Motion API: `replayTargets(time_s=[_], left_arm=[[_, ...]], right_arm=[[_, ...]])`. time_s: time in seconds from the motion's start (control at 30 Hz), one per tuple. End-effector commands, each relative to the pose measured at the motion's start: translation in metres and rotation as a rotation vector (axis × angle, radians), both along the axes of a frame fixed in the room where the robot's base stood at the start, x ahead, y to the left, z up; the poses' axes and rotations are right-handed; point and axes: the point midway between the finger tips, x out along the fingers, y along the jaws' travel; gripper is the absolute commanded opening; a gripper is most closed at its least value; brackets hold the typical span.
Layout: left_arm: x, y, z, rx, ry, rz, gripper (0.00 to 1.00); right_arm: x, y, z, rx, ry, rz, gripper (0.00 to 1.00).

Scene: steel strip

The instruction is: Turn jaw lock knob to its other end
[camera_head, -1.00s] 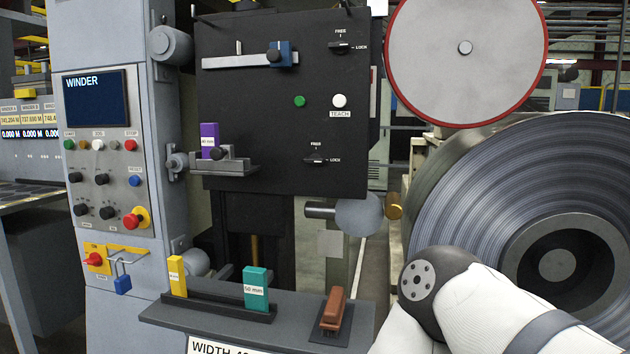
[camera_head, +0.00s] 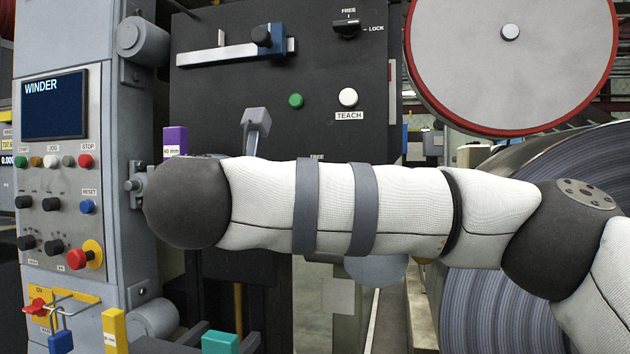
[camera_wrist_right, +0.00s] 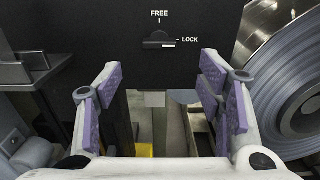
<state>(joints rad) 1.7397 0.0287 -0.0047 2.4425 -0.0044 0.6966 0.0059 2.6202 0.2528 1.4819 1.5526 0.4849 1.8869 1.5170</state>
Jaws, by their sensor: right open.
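In the right wrist view a dark knob (camera_wrist_right: 159,40) sits on the black panel, with FREE above it and LOCK to its right. A light strip shows at its lower right; I cannot surely read its setting. My right gripper (camera_wrist_right: 160,70) is open and empty, its purple-padded fingers spread below and to either side of the knob, apart from it. In the head view my right arm hides this lower knob. An upper knob (camera_head: 347,27), also marked FREE and LOCK, shows above the arm. My left gripper is not in view.
The black panel (camera_head: 220,95) carries a green button (camera_head: 296,100), a white TEACH button (camera_head: 348,97) and a slide with a blue block (camera_head: 268,40). A purple block (camera_head: 175,142) is partly hidden. The steel coil (camera_head: 500,310) stands right.

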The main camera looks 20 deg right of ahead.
Motion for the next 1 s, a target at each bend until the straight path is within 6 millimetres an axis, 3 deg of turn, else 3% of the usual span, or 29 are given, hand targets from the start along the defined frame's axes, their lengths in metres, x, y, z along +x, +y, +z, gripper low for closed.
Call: replayTargets(time_s=[0.2,0.4,0.73,0.77,0.97,1.0], left_arm=[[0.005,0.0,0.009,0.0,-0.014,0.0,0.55],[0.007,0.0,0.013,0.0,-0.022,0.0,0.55],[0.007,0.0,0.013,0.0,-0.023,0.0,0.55],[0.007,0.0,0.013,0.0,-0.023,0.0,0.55],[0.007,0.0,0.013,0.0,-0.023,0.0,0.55],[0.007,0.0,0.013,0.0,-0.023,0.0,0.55]], right_arm=[[0.046,-0.033,0.003,-0.001,-0.002,-0.004,0.62],[0.076,-0.051,0.002,-0.002,-0.001,0.0,0.62],[0.083,-0.056,0.0,-0.004,0.001,0.002,0.62],[0.083,-0.056,0.0,-0.004,0.001,0.002,0.59],[0.083,-0.055,0.0,-0.004,0.001,0.002,0.14],[0.083,-0.056,0.0,-0.004,0.001,0.002,0.14]])
